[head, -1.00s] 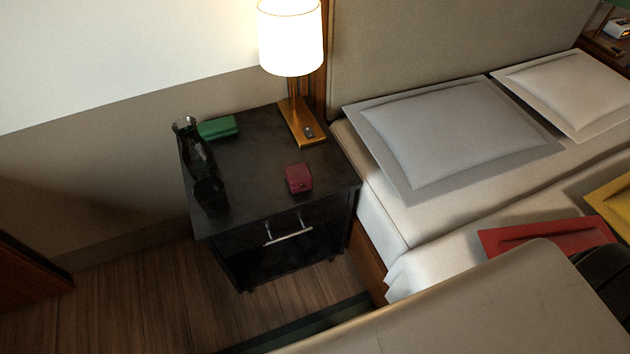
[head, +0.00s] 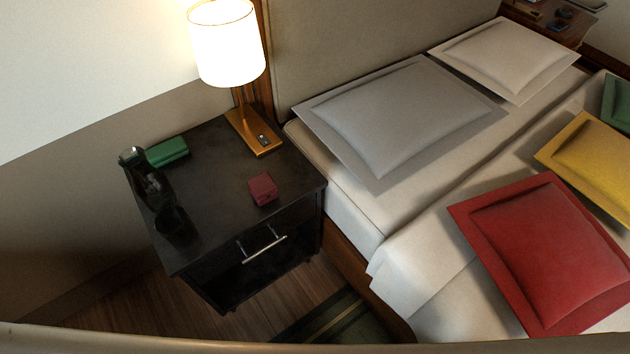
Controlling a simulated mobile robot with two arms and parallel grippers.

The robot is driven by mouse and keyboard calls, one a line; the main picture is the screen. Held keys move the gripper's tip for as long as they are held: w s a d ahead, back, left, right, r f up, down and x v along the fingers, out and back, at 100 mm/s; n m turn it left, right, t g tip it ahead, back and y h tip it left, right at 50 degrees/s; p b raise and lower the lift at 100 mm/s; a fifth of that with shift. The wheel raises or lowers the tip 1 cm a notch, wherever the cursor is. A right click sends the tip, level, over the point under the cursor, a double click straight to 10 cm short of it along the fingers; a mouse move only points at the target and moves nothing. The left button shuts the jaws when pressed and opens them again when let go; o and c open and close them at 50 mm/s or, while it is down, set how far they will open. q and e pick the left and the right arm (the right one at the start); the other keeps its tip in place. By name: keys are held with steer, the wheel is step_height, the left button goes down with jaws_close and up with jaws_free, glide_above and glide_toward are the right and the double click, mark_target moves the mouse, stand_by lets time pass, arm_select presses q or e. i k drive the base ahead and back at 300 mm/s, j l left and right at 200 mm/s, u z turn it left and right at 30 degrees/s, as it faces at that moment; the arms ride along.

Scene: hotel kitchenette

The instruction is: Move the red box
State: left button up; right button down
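The small dark red box (head: 263,189) sits on the black nightstand (head: 215,205), near its front right part. It stands apart from the other things on the top. Neither of my grippers shows in the head view, and nothing is touching the box.
A green box (head: 167,152), a dark glass carafe (head: 133,158) and a dark glass (head: 171,222) stand along the nightstand's left side. A lit lamp (head: 257,142) stands at its back. The bed with a grey pillow (head: 400,115) and red cushion (head: 545,250) is to the right.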

mark_target(262, 188)
steer(key=j+z, duration=0.3)
steer(key=j, duration=0.4)
steer(key=j+z, duration=0.35)
steer(key=j, duration=0.85)
